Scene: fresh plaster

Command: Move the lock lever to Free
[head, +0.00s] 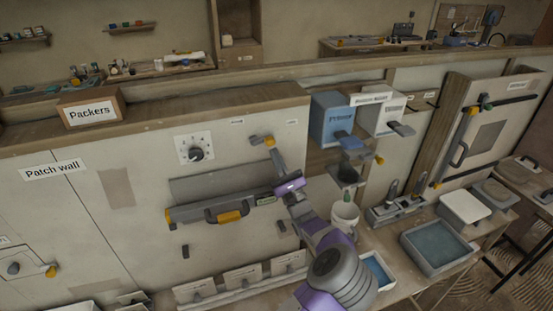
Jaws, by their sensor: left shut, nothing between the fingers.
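A small lever with a yellow end (257,140) sits on the pale wall panel, below and between two small labels. Their print is too small to read, so I cannot tell which one says Free. My left gripper (276,162), on a purple and grey arm from the lower right, is shut and empty. It is just below the lever, in front of the panel; I cannot tell whether it touches the lever. The gripper hides the right end of a grey bar (190,212) with a yellow-marked handle. My right gripper is out of view.
A dial (195,152) is on the panel to the left. Several pale packets stand along the panel's foot.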

